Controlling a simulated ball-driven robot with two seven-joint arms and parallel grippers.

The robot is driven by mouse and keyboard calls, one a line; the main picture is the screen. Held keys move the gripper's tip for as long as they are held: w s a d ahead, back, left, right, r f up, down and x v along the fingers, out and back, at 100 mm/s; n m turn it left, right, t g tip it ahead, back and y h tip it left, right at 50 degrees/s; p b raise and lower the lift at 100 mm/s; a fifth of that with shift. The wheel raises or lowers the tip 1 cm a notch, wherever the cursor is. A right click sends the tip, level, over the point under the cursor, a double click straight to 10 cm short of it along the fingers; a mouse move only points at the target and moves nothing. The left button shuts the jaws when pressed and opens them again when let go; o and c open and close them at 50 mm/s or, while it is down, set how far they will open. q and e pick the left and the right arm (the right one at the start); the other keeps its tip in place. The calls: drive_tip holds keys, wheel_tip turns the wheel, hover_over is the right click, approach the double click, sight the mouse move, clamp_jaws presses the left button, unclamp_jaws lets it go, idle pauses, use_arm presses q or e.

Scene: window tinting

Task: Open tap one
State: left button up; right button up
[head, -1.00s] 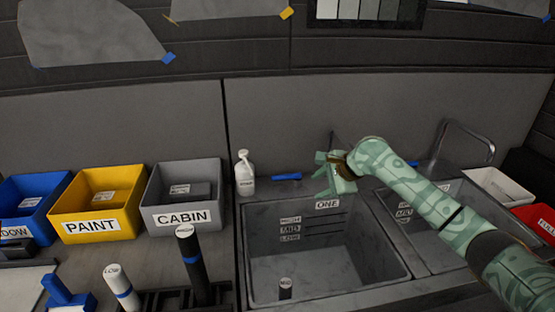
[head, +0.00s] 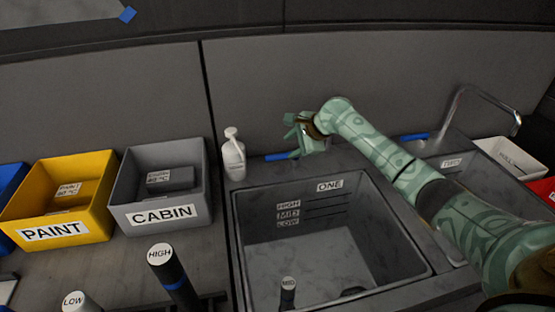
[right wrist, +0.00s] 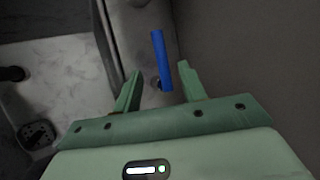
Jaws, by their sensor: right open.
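The blue handle (head: 280,156) of tap one lies on the ledge behind the sink marked ONE (head: 350,225). My right gripper (head: 292,135) is open just above and behind the right end of this handle, covering part of the tap area. In the right wrist view the blue handle (right wrist: 160,55) extends out from between the open fingers (right wrist: 158,75), with a gap on each side. The spout of tap one cannot be made out behind my gripper. My left gripper is not in view.
A white bottle (head: 233,155) stands left of the handle. A second sink (head: 455,185) with a curved metal tap (head: 485,93) and blue handle (head: 413,137) is at right. A grey CABIN bin (head: 128,190) and yellow PAINT bin (head: 98,225) stand left. A wall rises behind.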

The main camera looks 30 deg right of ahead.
sight(276, 156)
drive_tip(key=b+x, duration=0.3)
drive_tip(key=x, duration=0.4)
drive_tip(key=shift+f+b, duration=0.35)
drive_tip(key=shift+f, duration=0.05)
drive_tip(key=shift+w+a+f, duration=0.2)
drive_tip(key=shift+w+f, duration=0.1)
drive_tip(key=shift+w, duration=0.15)
drive_tip(key=shift+r, duration=0.1)
